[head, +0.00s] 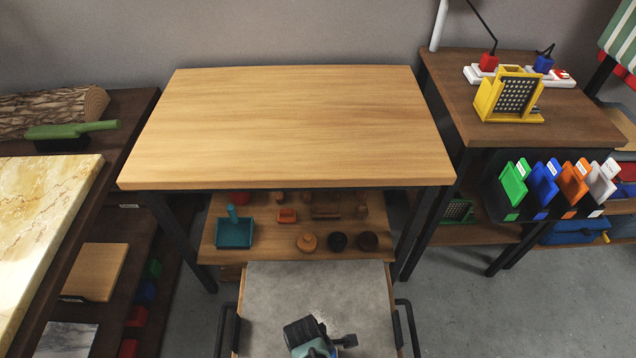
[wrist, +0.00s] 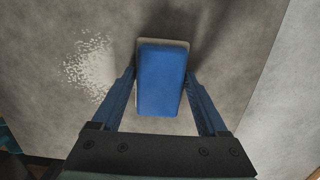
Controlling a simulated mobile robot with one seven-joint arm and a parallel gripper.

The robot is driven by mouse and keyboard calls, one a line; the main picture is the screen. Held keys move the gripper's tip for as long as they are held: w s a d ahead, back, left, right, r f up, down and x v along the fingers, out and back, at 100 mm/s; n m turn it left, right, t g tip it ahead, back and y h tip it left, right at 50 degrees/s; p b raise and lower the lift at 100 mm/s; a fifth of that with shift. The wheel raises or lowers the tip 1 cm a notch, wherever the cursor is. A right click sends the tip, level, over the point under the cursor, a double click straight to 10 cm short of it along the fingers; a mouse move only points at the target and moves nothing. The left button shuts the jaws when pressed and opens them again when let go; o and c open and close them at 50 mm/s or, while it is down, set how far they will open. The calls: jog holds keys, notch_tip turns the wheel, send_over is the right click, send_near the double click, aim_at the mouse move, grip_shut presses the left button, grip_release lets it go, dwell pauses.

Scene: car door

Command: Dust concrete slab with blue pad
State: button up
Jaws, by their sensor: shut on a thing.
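The concrete slab (head: 280,283) is a grey flat surface at the bottom middle of the head view. It fills most of the wrist view (wrist: 245,50). My gripper (wrist: 161,76) is shut on the blue pad (wrist: 162,95), a blue block with a pale rim showing at its far end, with one finger on each side. The pad is over the slab; whether it touches is hard to tell. A patch of pale crumbs (wrist: 90,65) lies on the slab left of the pad. In the head view my gripper (head: 318,340) is over the slab and the pad is hidden.
An empty wooden table (head: 290,130) stands behind the slab, with a lower shelf (head: 270,240) holding a teal dustpan (head: 234,232) and small items. Dark handles (head: 408,325) flank the slab. A marble slab (head: 45,215) and green brush (head: 72,130) are left.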

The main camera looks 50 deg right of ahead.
aim_at(312, 306)
jog(key=shift+s+a+f, duration=0.15)
jog(key=shift+s+a, duration=0.3)
jog(key=shift+s, duration=0.05)
jog(key=shift+w+a, duration=0.45)
jog(key=shift+w, duration=0.3)
jog(key=shift+w+d+b, duration=0.7)
jog(key=shift+w+d, duration=0.25)
jog(key=shift+d, duration=0.05)
jog(key=shift+w+d+r, duration=0.25)
jog(key=shift+w+d, duration=0.15)
jog(key=shift+d, duration=0.1)
jog(key=shift+w+d+f+b, duration=0.2)
jog(key=shift+w+d+b, duration=0.95)
jog(key=shift+b, duration=0.25)
jog(key=shift+w+d+f+b, duration=0.2)
jog(key=shift+w+d+b, duration=0.95)
jog(key=shift+b, duration=0.25)
jog(key=shift+w+d+b, duration=0.8)
jog(key=shift+d+b, duration=0.35)
jog(key=shift+b, duration=0.1)
jog(key=shift+w+d+r+b, duration=0.15)
jog(key=shift+w+d+b, duration=0.35)
jog(key=shift+d+b, duration=0.05)
jog(key=shift+r, duration=0.1)
